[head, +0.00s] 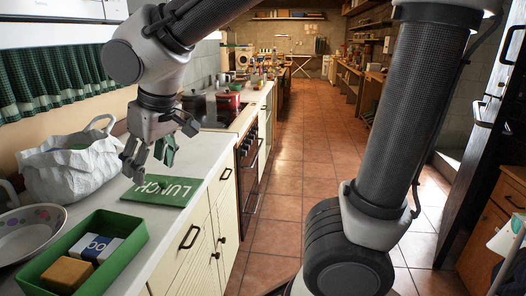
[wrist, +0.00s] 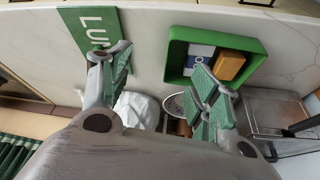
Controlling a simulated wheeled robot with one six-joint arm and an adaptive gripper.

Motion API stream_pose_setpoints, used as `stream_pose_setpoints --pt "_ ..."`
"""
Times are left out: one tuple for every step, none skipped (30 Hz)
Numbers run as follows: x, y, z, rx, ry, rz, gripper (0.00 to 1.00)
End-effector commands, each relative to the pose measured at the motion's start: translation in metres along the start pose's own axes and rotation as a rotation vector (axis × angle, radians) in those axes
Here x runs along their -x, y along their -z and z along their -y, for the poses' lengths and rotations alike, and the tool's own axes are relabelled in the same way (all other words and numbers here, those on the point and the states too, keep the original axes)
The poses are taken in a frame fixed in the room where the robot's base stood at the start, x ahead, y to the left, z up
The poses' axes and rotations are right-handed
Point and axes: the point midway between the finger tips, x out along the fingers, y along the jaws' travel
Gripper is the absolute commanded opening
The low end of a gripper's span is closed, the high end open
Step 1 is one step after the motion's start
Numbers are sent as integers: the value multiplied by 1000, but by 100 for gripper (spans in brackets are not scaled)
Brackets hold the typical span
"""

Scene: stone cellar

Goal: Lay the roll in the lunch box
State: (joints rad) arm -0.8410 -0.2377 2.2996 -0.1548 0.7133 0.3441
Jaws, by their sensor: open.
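The green lunch box (head: 128,236) stands open on the counter at the lower left in the head view; it also shows in the wrist view (wrist: 259,58). A tan block (head: 68,273), apparently the roll, lies inside it, next to a blue-and-white carton (head: 97,249). In the wrist view the tan block (wrist: 230,66) is partly behind a finger. The green lid marked LUNCH (head: 165,190) lies flat on the counter beyond the box. My gripper (head: 152,166) is open and empty, above the counter near the lid, apart from the box.
A white bag (head: 75,172) stands at the counter's left, behind a dotted plate (head: 28,232) beside the box. A red pot (head: 228,107) stands on the stove further back. The counter (head: 200,165) around the lid is clear. The tiled floor (head: 290,200) is open at right.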

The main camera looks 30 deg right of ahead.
Motion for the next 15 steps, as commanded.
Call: stream_pose_setpoints --pt "16 -20 -44 -83 -31 -5 62" --pt "24 -34 -65 -123 -48 -4 62" --pt "35 -56 -91 -176 -69 -2 62" --pt "43 -73 -108 -216 -85 1 62" --pt "51 -90 -123 -254 -101 1 62" --pt "60 -114 -138 -303 -119 4 62" --pt "66 -131 -148 -339 -132 5 62" --pt "72 -147 -156 -371 -145 6 62" --pt "79 -168 -163 -411 -158 8 62" --pt "83 -181 -167 -438 -168 7 62" --pt "87 -194 -170 -461 -177 9 62" --pt "91 -208 -172 -489 -187 9 62" --pt "93 -217 -172 -507 -192 9 62" --pt "95 -225 -173 -522 -197 10 62" --pt "96 -233 -173 -536 -203 11 62"
